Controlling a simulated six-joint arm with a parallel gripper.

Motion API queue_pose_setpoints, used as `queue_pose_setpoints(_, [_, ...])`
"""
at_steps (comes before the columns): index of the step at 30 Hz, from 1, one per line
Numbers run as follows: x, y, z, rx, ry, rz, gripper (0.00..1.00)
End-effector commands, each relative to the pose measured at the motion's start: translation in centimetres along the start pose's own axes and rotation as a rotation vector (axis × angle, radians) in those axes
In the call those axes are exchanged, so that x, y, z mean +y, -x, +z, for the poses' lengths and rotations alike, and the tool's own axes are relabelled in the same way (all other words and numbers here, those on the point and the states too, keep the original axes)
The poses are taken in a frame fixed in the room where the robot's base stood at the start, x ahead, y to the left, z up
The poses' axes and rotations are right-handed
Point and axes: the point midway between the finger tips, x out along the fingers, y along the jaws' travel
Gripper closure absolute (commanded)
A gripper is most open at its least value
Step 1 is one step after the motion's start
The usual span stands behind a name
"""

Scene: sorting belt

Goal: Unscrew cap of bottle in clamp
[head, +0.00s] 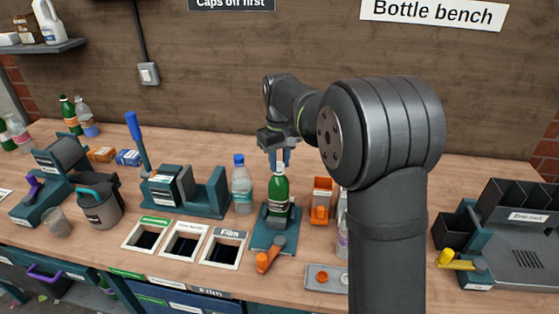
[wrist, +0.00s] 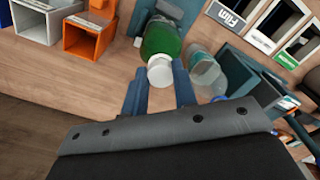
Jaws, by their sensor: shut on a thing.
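A green bottle (head: 278,193) with a pale label stands upright in the teal clamp (head: 262,240), which has an orange lever (head: 268,258). My gripper (head: 279,157) is above the bottle, pointing down, with its fingers at the white cap (head: 280,170). In the wrist view, the green bottle (wrist: 160,40) and its white cap (wrist: 161,72) lie between the two blue-grey fingers of my gripper (wrist: 159,80). The gripper is shut on the cap, one finger on each side. The cap is still on the bottle's neck. The clamp jaws are partly hidden.
A clear bottle with a blue cap (head: 241,188) stands close on the left. An orange bin (head: 321,205) and another clear bottle (head: 342,240), partly hidden by my arm, are at the right. A grey tray (head: 315,278) and slots, one marked Film (head: 223,265), lie in front.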

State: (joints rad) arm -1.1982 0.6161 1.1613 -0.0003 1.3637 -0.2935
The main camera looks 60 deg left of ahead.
Motion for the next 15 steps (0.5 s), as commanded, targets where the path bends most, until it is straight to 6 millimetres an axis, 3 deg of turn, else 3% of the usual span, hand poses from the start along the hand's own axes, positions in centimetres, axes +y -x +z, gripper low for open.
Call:
queue_pose_setpoints(6, [-0.07, 0.02, -0.01, 0.0, 0.134, -0.001, 0.96])
queue_pose_setpoints(15, [-0.08, 0.01, 0.0, 0.0, 0.144, -0.001, 0.96])
